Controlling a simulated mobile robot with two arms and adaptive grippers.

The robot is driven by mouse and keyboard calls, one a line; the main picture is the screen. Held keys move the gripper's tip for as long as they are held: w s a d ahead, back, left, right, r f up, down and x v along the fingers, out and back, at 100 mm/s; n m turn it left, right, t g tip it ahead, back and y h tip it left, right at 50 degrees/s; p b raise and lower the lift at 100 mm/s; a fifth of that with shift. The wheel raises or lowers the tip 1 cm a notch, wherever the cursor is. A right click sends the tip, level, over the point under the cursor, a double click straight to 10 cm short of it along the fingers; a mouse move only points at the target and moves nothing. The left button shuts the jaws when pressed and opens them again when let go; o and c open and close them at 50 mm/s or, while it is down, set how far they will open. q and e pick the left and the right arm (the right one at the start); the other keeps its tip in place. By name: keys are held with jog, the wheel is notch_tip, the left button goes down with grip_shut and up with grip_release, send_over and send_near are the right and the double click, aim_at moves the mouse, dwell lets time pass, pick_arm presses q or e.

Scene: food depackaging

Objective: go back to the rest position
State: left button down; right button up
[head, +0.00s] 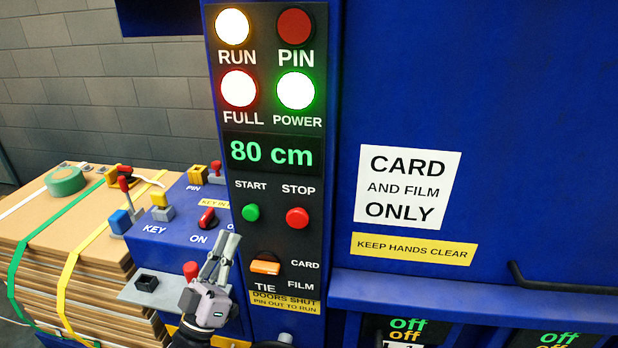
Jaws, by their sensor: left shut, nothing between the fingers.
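My left gripper (229,237) is shut and empty, with its fingers pointing up. It is in the lower middle of the head view, in front of the blue machine's control panel (276,165). Its fingertips show left of the orange selector switch (265,265) and below the green START button (251,212). I cannot tell whether the fingers touch anything. A red knob (191,270) shows just left of the gripper. My right gripper is not in view.
The panel's RUN lamp (233,27), FULL lamp and POWER lamp are lit; its display (272,152) reads 80 cm. A key ledge with switches (187,218) juts out left. Strapped cardboard (75,225) stands far left. A black handle (560,287) sticks out right.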

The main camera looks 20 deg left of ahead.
pick_arm(q)
jog(key=shift+h, duration=0.3)
jog(key=d+f+m+g+y, duration=0.1)
jog(key=d+f+g, duration=0.3)
jog(key=f+g, duration=0.3)
jog(key=d+f+m+g, duration=0.1)
jog(key=d+f+g, duration=0.4)
jog(key=f, duration=0.5)
jog(key=s+d+f+m+g, duration=0.1)
jog(key=s+f+g, duration=0.25)
jog(key=s, duration=0.25)
jog(key=s+d+f+m+g+y, duration=0.1)
jog(key=s+f+g, duration=0.1)
jog(key=s+g, duration=0.25)
jog(key=s+d+f+m+g, duration=0.1)
jog(key=s+d+f+g, duration=0.15)
jog(key=s, duration=0.35)
notch_tip(320, 180, down, 29)
jog(key=s+g+b, duration=0.2)
jog(key=s+b, duration=0.1)
jog(key=s+a+f+b, duration=0.1)
jog(key=s+a+f, duration=0.1)
jog(key=s+f, duration=0.6)
jog(key=s+a+f+g+b, duration=0.1)
jog(key=s+f, duration=0.7)
jog(key=f, duration=0.2)
jog(key=shift+s+a+f, duration=0.25)
jog(key=shift+a+f, duration=0.05)
jog(key=shift+a, duration=0.05)
